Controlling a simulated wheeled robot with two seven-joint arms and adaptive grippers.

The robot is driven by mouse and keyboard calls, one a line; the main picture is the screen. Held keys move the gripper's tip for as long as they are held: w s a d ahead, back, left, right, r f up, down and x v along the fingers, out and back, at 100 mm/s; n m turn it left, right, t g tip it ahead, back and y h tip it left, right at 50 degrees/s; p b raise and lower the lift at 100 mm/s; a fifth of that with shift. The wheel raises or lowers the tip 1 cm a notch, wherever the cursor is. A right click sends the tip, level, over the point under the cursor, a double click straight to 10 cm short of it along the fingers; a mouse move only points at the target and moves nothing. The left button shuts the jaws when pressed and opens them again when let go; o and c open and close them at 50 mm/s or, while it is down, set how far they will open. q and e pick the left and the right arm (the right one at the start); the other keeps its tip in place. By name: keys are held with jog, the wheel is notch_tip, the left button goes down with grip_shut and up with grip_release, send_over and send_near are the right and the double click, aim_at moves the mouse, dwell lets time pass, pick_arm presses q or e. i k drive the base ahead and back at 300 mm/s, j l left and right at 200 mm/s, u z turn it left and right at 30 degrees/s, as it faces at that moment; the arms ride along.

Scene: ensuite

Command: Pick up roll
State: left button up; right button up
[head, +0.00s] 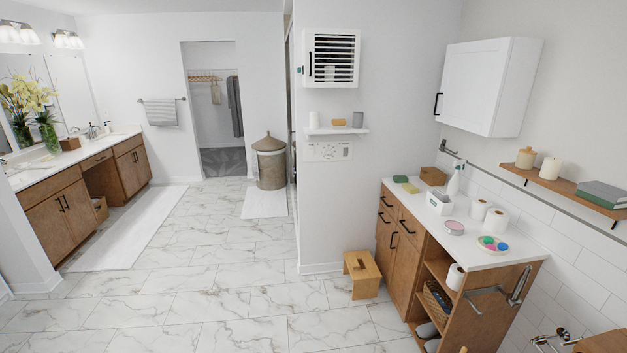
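Two white paper rolls stand close together on the white countertop (400,208) of the wooden cabinet at the right: one roll (479,210) at the back left and one roll (497,223) at the front right. A third white roll (455,276) is lower, by the cabinet's open shelves near its front corner; I cannot tell whether it rests on a shelf or hangs on a holder. Neither of my grippers is in view.
The counter also holds a tissue box (440,203), a spray bottle (453,183), a round pink-topped tin (453,227) and a dish of coloured items (493,244). A metal bar (490,290) juts from the cabinet's side. A wooden stool (362,274) stands left; the marble floor (240,310) is clear.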

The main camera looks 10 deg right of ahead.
aim_at(496, 221)
jog(key=i+j+z, duration=0.15)
jog(key=i, duration=0.65)
jog(key=i+z, duration=0.4)
jog(key=i+j+z, duration=0.15)
jog(key=i+z, duration=0.2)
jog(key=i+j+z, duration=0.1)
jog(key=i+z, duration=0.15)
jog(key=z, duration=0.2)
jog(key=i+j+z, duration=0.15)
jog(key=z, duration=0.3)
jog(key=i+j+z, duration=0.25)
jog(key=z, duration=0.15)
jog(key=i+j+z, duration=0.15)
jog(key=j+z, duration=0.3)
jog(key=i+j+z, duration=0.2)
jog(key=j+z, duration=0.15)
jog(key=i+j+z, duration=0.1)
jog(key=j+z, duration=0.2)
jog(key=i+j+z, duration=0.1)
jog(key=j+z, duration=0.25)
jog(key=j, duration=0.15)
